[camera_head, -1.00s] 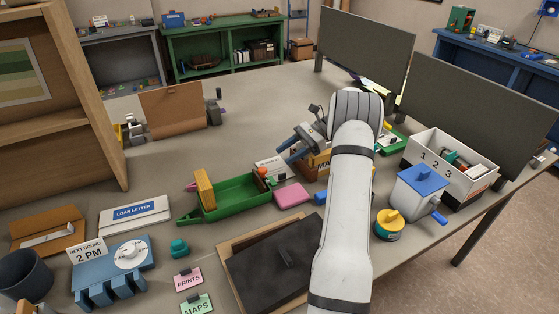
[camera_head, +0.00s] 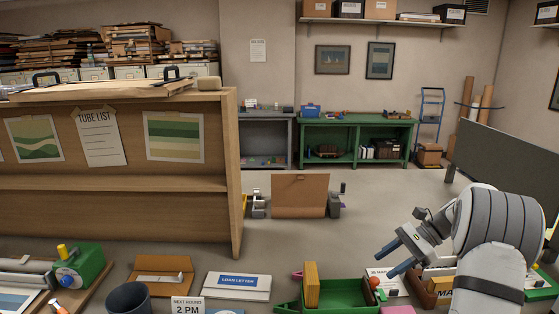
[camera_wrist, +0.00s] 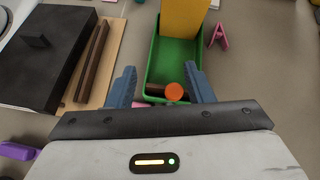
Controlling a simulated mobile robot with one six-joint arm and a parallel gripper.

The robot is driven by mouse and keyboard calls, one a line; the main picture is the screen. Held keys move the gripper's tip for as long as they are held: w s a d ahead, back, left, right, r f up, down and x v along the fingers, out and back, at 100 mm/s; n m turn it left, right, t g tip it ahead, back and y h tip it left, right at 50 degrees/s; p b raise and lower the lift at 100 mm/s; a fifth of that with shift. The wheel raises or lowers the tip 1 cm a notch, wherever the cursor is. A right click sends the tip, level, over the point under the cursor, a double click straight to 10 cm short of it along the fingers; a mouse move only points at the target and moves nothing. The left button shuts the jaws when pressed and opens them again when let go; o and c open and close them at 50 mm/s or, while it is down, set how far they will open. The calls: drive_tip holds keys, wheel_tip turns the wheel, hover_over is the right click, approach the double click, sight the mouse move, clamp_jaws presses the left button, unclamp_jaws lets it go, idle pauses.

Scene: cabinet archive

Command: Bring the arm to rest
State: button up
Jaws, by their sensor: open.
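My gripper (camera_head: 392,260) is open, with two blue fingers apart and nothing visible between them. In the head view it is at the right, raised above the table and pointing down to the left. In the wrist view the gripper (camera_wrist: 162,90) has the green tray (camera_wrist: 191,55) beyond its fingertips. The head view also shows the green tray (camera_head: 345,292) below and left of the gripper. My white arm covers part of the table at the right.
A wooden shelf unit (camera_head: 120,184) stands at the left. A loan letter (camera_head: 238,293), a dark cup (camera_head: 128,299) and a green device (camera_head: 80,268) lie along the front. A dark panel (camera_head: 505,170) stands at the right. The wrist view shows a black case (camera_wrist: 45,50).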

drive_tip(key=s+a+r+n+h, duration=0.6)
drive_tip(key=s+a+n, duration=0.1)
drive_tip(key=s+a, duration=0.45)
drive_tip(key=s+a+n+t+h, duration=0.1)
drive_tip(key=s+n+t+h, duration=0.1)
drive_tip(key=s+n, duration=0.2)
drive_tip(key=s+a+f+n+t+h, duration=0.1)
drive_tip(key=s+n, duration=0.3)
drive_tip(key=s, duration=0.6)
drive_tip(key=shift+s+a+t+h, duration=0.4)
drive_tip(key=shift+a+t+h, duration=0.15)
drive_tip(key=shift+h, duration=0.25)
drive_tip(key=shift+c, duration=0.5)
